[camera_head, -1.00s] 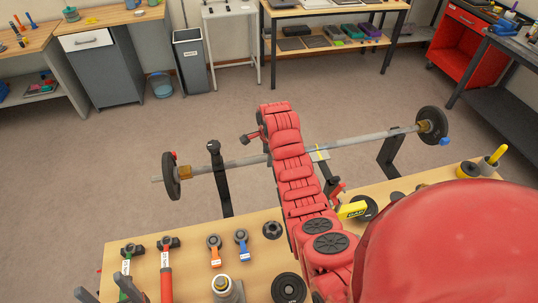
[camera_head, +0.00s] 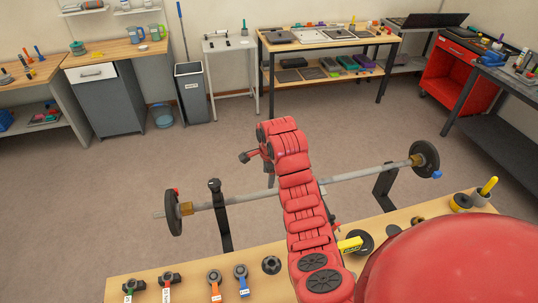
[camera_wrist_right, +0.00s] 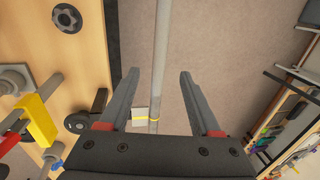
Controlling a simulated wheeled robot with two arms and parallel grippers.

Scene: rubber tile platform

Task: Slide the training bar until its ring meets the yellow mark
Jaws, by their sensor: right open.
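The training bar (camera_head: 340,177) is a grey barbell with black end plates, lying across two black uprights. My right arm crosses over its middle. My right gripper (camera_head: 246,157), small and partly hidden by its arm in the head view, is beyond the bar. In the right wrist view the gripper (camera_wrist_right: 159,74) is open, and the bar (camera_wrist_right: 161,45) runs between its fingers in the picture; whether they surround it is unclear. A pale plate with a yellow mark (camera_wrist_right: 139,122) lies beside the bar near the gripper's base, with a yellow band (camera_wrist_right: 153,120) on the bar there. My left gripper is out of view.
Black uprights (camera_head: 222,225) support the bar. The near wooden table (camera_head: 195,262) holds several handles, discs and a yellow-handled tool (camera_head: 349,244). Beyond the bar is open floor (camera_head: 330,130), then benches, a bin (camera_head: 191,85) and a red cabinet (camera_head: 450,75).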

